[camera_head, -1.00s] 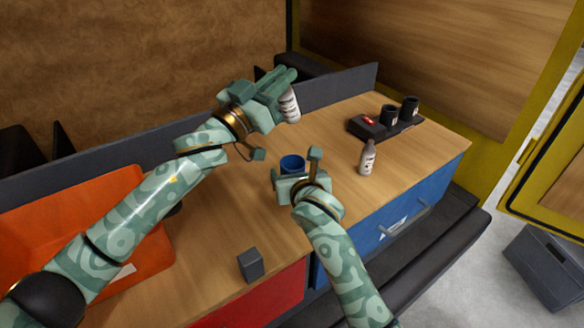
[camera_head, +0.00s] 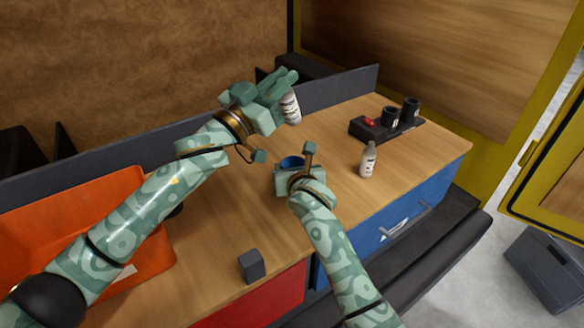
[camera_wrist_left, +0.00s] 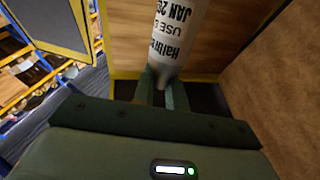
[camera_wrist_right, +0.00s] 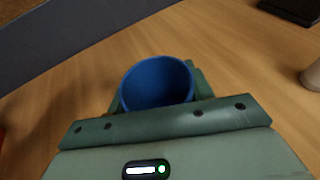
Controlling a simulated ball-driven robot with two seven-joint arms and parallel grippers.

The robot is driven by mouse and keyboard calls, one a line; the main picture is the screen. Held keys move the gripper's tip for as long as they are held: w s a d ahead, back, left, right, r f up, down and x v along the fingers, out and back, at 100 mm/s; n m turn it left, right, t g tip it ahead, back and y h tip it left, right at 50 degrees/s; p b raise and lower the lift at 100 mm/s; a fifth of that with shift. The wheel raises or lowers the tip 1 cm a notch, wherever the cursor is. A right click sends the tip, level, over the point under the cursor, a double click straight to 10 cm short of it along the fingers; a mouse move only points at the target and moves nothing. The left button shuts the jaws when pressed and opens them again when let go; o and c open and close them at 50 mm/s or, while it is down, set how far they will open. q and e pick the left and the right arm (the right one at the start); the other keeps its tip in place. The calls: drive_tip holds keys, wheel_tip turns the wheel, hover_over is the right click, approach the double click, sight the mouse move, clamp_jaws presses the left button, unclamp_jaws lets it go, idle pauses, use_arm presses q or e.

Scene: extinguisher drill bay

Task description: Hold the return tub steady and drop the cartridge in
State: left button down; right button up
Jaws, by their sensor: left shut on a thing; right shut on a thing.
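The return tub (camera_head: 290,162) is a small blue round cup standing on the wooden worktop. In the right wrist view its open rim (camera_wrist_right: 157,83) faces up and its inside looks empty. My right gripper (camera_head: 289,172) is shut on the tub, and its body hides the tub's near side in the head view. My left gripper (camera_head: 286,88) is shut on the cartridge (camera_head: 291,108), a white bottle-like piece with dark print. It holds the cartridge in the air, above and behind the tub. The left wrist view shows the cartridge's printed label (camera_wrist_left: 180,25) close up.
A second white bottle (camera_head: 368,160) stands right of the tub. A black rack with dark cups (camera_head: 390,116) and a red part is behind it. A dark grey block (camera_head: 251,266) sits near the front edge. An orange bin (camera_head: 130,205) is at the left.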

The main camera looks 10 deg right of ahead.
sight(287, 120)
use_arm(q)
wheel_tip(287, 120, down, 9)
drive_tip(key=shift+s+d+f, duration=0.1)
drive_tip(key=shift+f, duration=0.05)
use_arm(e)
drive_tip(key=shift+s, duration=0.1)
use_arm(q)
drive_tip(key=shift+f, duration=1.5)
drive_tip(key=c, duration=1.3)
unclamp_jaws()
drive_tip(key=shift+c, duration=0.2)
wheel_tip(287, 120, up, 10)
